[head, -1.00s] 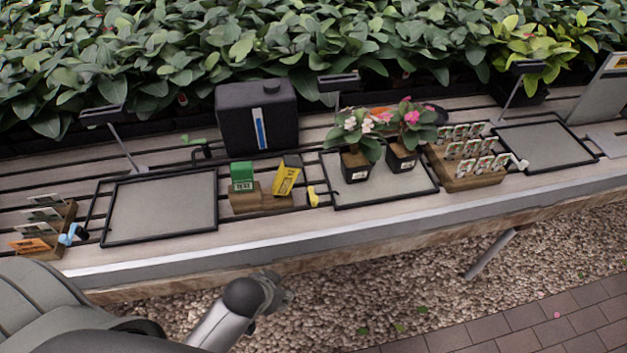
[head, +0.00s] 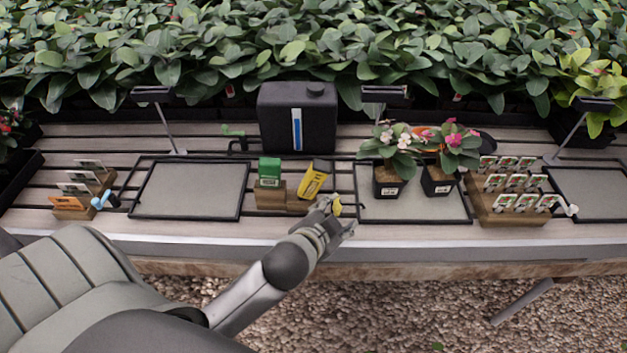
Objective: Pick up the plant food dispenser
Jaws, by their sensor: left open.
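A yellow dispenser with a dark label (head: 312,183) leans tilted in a wooden holder (head: 270,196) on the bench. A green box with a pale label (head: 269,172) stands upright beside it in the same holder. The labels are too small to read, so I cannot tell for sure which one is the plant food dispenser. My left gripper (head: 339,217) is open at the bench's front edge, in front of and slightly right of the yellow dispenser. It partly hides a small yellow item there. My right gripper is not in view.
A black tank with a blue gauge (head: 297,117) stands behind the holder. Framed grey mats lie left (head: 190,191) and right of it. Two potted flowers (head: 389,180) stand on the right mat, and a wooden rack of seed packets (head: 509,207) is farther right.

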